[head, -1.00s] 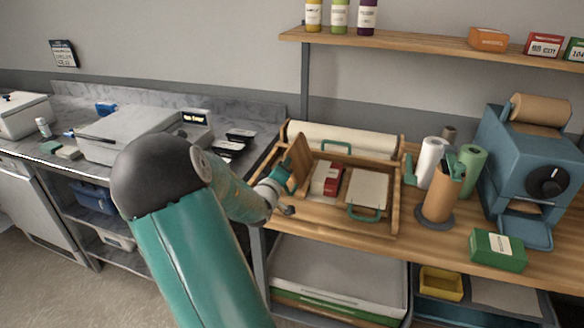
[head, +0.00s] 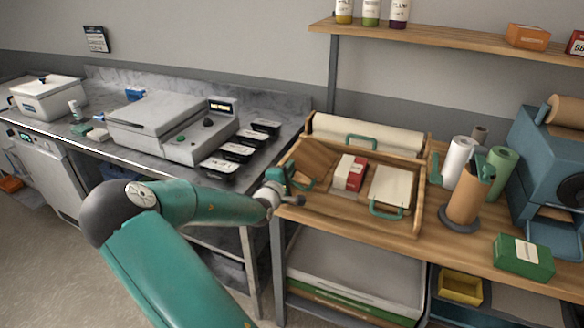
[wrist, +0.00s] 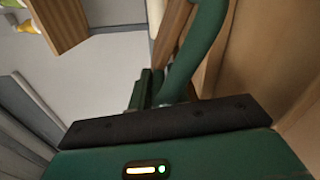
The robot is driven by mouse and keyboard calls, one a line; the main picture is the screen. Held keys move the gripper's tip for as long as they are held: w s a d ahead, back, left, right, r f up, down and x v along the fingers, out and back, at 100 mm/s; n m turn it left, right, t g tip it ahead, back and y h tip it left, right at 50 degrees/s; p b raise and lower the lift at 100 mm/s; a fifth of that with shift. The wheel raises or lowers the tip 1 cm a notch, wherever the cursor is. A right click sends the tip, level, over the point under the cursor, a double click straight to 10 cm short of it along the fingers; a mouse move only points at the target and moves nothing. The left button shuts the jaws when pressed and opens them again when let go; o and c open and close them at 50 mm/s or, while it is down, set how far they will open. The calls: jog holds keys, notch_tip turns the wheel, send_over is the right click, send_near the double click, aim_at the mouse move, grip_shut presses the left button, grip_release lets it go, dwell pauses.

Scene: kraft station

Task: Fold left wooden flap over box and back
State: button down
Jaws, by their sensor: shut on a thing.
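The left wooden flap (head: 313,158) is a brown panel at the left end of the wooden folding frame (head: 411,223). It lies low and outward, left of the box, in the head view. The red and white box (head: 349,173) sits in the frame, uncovered by this flap. My gripper (head: 290,181) is at the flap's left side, shut on its green handle (head: 305,184). The wrist view shows the green handle (wrist: 196,50) rising from my gripper (wrist: 165,105), with wood to its right. The fingertips are largely hidden.
Green handles stand at the frame's back (head: 362,140) and front (head: 386,211). A pale panel (head: 391,187) lies right of the box. Rolls (head: 458,160) and a green carton (head: 523,257) stand to the right. Black trays (head: 237,151) sit on the left counter.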

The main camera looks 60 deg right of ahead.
jog(key=shift+s+d, duration=0.15)
dwell(0.3)
jog(key=c, duration=1.5)
grip_release()
jog(key=shift+o, duration=0.2)
jog(key=s+a, duration=0.2)
jog(key=a, duration=1.1)
jog(key=shift+a, duration=0.4)
